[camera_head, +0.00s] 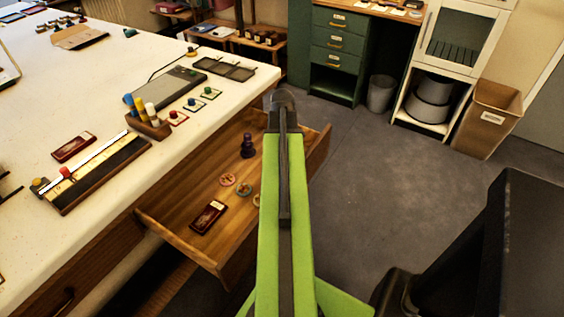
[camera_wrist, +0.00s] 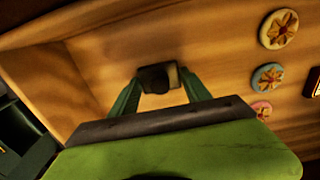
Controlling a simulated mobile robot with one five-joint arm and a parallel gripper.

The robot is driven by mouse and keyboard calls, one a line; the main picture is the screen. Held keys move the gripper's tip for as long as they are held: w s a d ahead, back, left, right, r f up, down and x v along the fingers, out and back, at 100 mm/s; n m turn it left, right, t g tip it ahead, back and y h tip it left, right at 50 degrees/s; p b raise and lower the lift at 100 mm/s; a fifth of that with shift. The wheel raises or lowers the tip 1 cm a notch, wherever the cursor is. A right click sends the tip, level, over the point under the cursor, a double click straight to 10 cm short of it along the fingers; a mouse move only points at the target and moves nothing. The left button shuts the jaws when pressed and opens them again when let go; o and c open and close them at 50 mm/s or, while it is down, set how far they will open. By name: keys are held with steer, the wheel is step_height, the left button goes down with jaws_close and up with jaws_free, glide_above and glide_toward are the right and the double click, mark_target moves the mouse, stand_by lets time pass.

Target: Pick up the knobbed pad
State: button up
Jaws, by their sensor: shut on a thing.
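In the wrist view my gripper (camera_wrist: 161,82) is shut on a small dark block with a rounded dark knob-like part and a paler tan side, which I take to be the knobbed pad (camera_wrist: 156,78). It is inside the open wooden drawer (camera_head: 180,195), over or on its bare floor; I cannot tell if it touches the wood. In the head view my green arm hides the gripper and the held block.
The drawer also holds patterned discs (camera_head: 227,180), a dark red case (camera_head: 208,216) and a dark purple turned piece (camera_head: 247,146). Wooden walls surround them. On the white table (camera_head: 105,100) stand small squares with coloured knobs (camera_head: 208,92). Open floor (camera_head: 380,190) lies to the right.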

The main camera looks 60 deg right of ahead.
steer(key=shift+c, duration=0.6)
step_height(320, 180, up, 10)
steer(key=p, duration=1)
steer(key=shift+r, duration=0.15)
